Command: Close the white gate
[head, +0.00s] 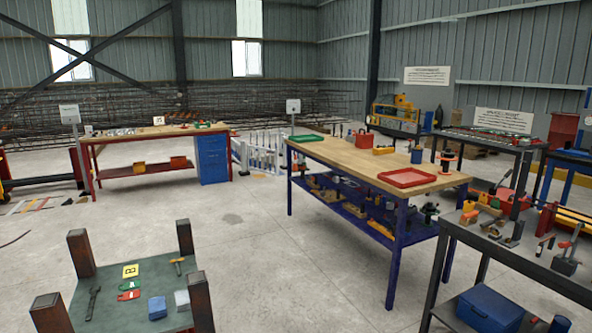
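A low white barred structure (260,152), which looks like the white gate, stands in the background between the two wooden-topped workbenches. It is small at this distance. The near bench hides part of its right side, and the blue drawer unit stands just to its left. I cannot tell whether it is open or closed. Neither of my grippers shows in the head view, and nothing of mine is near the white bars.
The near workbench (350,156) with blue legs stands in the middle. A workbench (120,139) with a blue drawer unit (211,158) is farther left. A low green-topped table (105,316) is front left, a dark bench (540,262) front right. Open concrete floor (232,218) leads toward the bars.

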